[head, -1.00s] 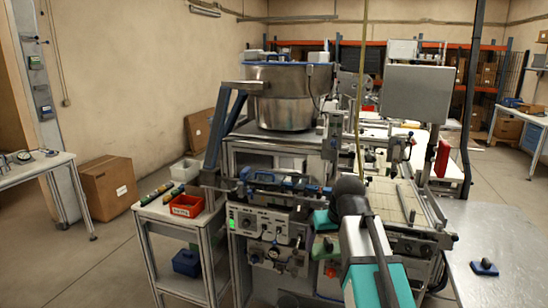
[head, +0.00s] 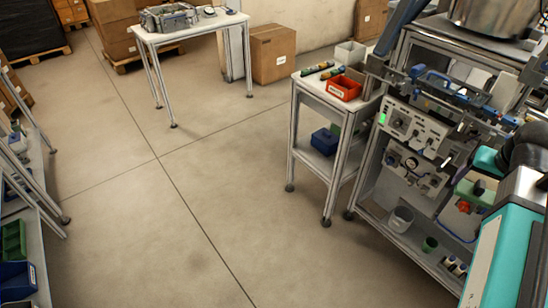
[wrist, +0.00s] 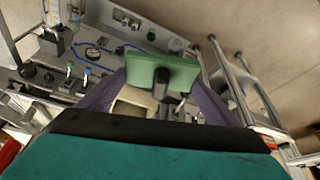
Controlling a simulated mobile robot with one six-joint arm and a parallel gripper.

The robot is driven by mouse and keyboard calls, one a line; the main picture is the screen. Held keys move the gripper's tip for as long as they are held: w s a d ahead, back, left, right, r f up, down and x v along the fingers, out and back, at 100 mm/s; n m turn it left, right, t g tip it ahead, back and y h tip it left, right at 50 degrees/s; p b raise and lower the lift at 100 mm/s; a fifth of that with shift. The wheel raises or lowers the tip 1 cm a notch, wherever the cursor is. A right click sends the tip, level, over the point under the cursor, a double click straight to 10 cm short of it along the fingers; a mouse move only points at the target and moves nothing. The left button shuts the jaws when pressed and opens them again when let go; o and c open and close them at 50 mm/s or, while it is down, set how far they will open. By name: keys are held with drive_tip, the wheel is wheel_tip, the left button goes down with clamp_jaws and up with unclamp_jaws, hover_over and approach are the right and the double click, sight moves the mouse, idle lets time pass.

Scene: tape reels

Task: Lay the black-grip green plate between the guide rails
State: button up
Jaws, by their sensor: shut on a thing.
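In the wrist view, my gripper (wrist: 160,92) has its two purple fingers at either side of the black grip (wrist: 161,79). It is shut on the green plate (wrist: 163,70) by that grip. The plate is off any surface, in front of the machine and floor. The fingertips are partly hidden behind the plate. The guide rails are not seen in the head view now.
The machine's control panel (head: 415,125) stands left of my arm in the head view. A small trolley (head: 318,100) holds a red bin (head: 344,88). A grey cup (head: 401,218) stands on the machine's lower shelf. The floor (head: 230,170) at middle left is open.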

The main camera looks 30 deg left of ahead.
drive_tip(key=s+f, duration=0.1)
drive_tip(key=f, duration=0.1)
drive_tip(key=s+f, duration=0.2)
drive_tip(key=shift+s+f, duration=0.15)
drive_tip(key=shift+s, duration=0.1)
drive_tip(key=shift+d, duration=0.2)
